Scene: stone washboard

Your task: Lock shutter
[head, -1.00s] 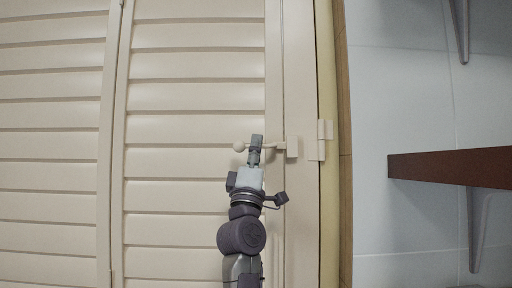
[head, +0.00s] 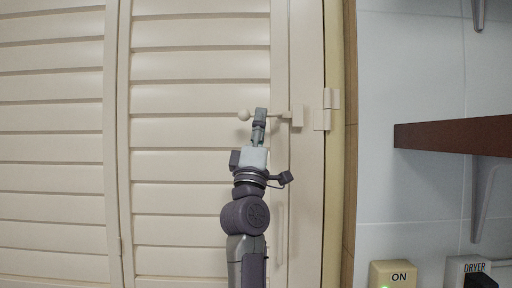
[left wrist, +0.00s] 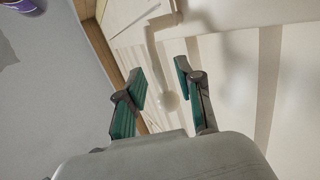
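The closed cream shutter (head: 195,190) has louvred panels. Its lock is a horizontal lever (head: 279,115) with a round ball knob (head: 244,115) at its left end and a block-shaped latch (head: 297,116) on the frame at its right. My left gripper (head: 261,112) reaches up from below and overlaps the lever just right of the knob. In the left wrist view my left gripper (left wrist: 160,82) is open. The knob (left wrist: 168,101) and lever (left wrist: 154,42) lie in the gap between its fingers; contact is not clear. My right gripper is not in view.
A brown shelf (head: 450,136) juts from the tiled wall at the right. An ON switch (head: 393,274) and a DRYER outlet (head: 468,268) sit low on that wall. A hinge (head: 327,110) is right of the latch. Space left of the knob is clear.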

